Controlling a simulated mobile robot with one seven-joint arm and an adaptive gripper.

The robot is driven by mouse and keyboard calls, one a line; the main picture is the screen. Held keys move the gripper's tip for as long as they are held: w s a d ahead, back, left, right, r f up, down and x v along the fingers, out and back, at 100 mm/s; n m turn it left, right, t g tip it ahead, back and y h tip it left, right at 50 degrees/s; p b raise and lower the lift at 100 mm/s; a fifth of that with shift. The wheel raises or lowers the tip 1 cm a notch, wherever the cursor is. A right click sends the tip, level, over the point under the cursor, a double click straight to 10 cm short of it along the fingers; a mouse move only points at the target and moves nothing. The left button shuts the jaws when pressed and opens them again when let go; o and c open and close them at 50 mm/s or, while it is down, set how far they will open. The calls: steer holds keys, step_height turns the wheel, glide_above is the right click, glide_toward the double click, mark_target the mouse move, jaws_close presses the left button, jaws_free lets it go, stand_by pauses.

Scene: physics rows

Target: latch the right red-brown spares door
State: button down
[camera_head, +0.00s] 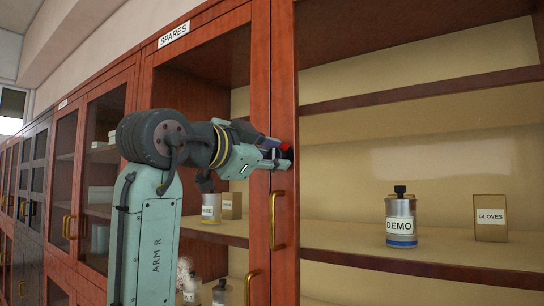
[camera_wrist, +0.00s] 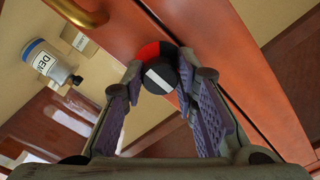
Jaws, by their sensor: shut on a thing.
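The right red-brown spares door (camera_head: 284,60) shows its upright wooden stile and a brass handle (camera_head: 277,222). Its stile stands close beside the left door's stile (camera_head: 259,70); I cannot tell whether it is fully flush. A round black-and-red knob with a white bar (camera_wrist: 160,74) sits on the red-brown wood in the wrist view. In the head view only a bit of its red (camera_head: 285,147) shows. My gripper (camera_head: 283,156) is shut on this knob, one finger on each side. The fingers hide part of it in the head view.
A SPARES label (camera_head: 173,34) is on the top frame. A DEMO can (camera_head: 401,222) and a GLOVES box (camera_head: 490,218) stand on a shelf at the right. Jars (camera_head: 211,207) stand inside at the left. The brass handle is just below my gripper.

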steer(key=c, duration=1.3)
jaws_free()
steer(key=v, duration=1.2)
